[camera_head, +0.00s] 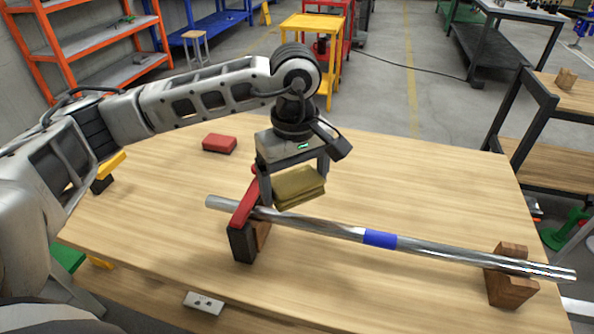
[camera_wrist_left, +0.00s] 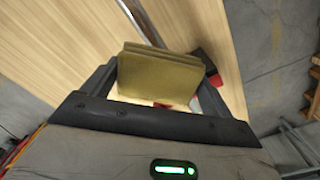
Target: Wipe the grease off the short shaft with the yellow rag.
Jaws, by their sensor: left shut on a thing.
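A folded yellow rag (camera_head: 300,187) is held between the fingers of my left gripper (camera_head: 294,182), which is shut on it. The rag also fills the middle of the left wrist view (camera_wrist_left: 158,78). A shiny metal shaft (camera_head: 325,229) with a blue band (camera_head: 380,239) lies across wooden supports. The rag is close to the shaft's left part, on its far side in the picture; I cannot tell whether they touch. In the wrist view the shaft (camera_wrist_left: 138,20) runs behind the rag. I cannot make out grease on it. My right gripper is not in view.
A wooden block (camera_head: 508,288) supports the shaft's right end. A red and black piece (camera_head: 243,242) stands by its left support. A red block (camera_head: 220,143) lies farther back on the wooden table (camera_head: 400,170). The table's right rear is clear.

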